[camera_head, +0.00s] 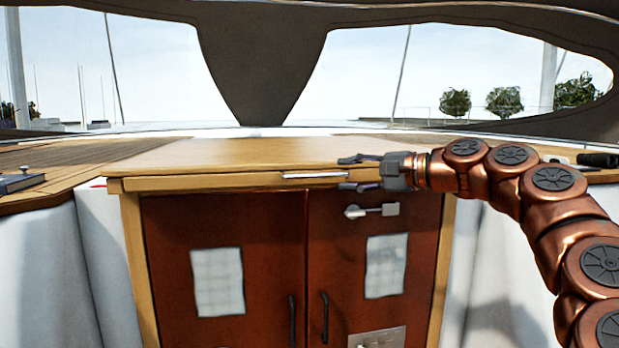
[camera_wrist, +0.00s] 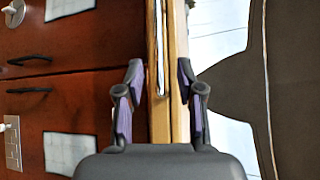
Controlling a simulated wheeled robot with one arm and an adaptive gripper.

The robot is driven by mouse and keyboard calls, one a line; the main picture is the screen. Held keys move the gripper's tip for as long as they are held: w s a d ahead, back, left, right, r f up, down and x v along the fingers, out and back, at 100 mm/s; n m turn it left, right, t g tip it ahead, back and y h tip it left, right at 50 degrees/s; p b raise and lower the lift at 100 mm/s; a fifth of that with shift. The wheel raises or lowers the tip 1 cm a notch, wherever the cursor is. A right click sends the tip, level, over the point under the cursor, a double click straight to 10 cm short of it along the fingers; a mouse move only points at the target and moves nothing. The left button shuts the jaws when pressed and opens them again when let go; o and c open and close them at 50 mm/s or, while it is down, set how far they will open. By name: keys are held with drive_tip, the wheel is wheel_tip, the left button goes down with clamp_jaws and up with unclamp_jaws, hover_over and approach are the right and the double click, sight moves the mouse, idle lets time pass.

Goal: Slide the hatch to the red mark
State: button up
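The wooden hatch (camera_head: 225,152) lies flat across the top of the cabinet, with a thin metal handle (camera_head: 315,174) on its front edge. My gripper (camera_head: 347,173) is open at the right end of this handle, one finger above it and one below. In the wrist view, my gripper (camera_wrist: 160,76) has its fingers apart on both sides of the handle (camera_wrist: 161,50) and the wooden edge, with gaps visible. A small red patch (camera_head: 97,184) shows beside the hatch's left front corner; I cannot tell whether it is the whole mark.
Red-brown cabinet doors (camera_head: 225,215) with dark pulls and a metal latch (camera_head: 372,210) stand below the hatch. A dark cylindrical object (camera_head: 597,160) lies at the far right. A windscreen frame rises behind.

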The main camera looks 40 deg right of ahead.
sight(325, 175)
drive_tip(key=p+x, duration=0.1)
drive_tip(key=x, duration=0.6)
drive_tip(key=shift+w+a+p, duration=0.15)
drive_tip(key=shift+w+p, duration=0.05)
drive_tip(key=shift+p, duration=0.15)
clamp_jaws()
